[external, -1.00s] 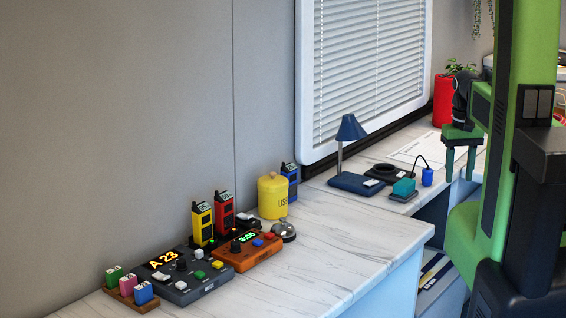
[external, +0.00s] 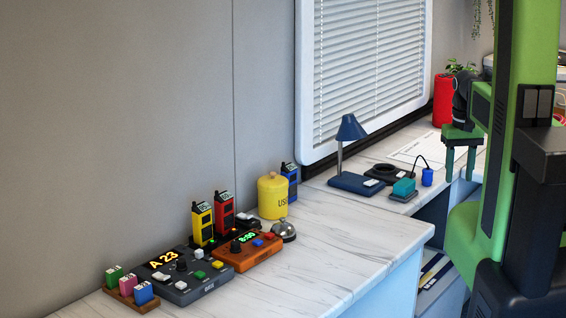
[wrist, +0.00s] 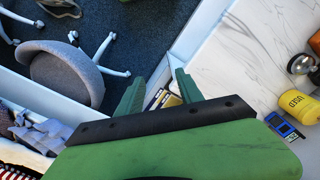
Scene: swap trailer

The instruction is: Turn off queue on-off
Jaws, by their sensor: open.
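The queue unit (external: 188,273) is a dark grey box with a yellow "A 23" display, lit. It has a black knob and white, green and yellow buttons, and stands at the front left of the white counter in the external view. I cannot tell which control is its on-off. My gripper (external: 461,160) hangs at the far right, well away from the unit. In the wrist view my gripper (wrist: 157,85) has its two green fingers apart with nothing between them. The queue unit is not in the wrist view.
An orange unit (external: 250,251) showing "8:00" sits beside the queue unit. Yellow (external: 202,224) and red (external: 224,212) handsets stand behind. The right front of the counter (external: 340,255) is clear.

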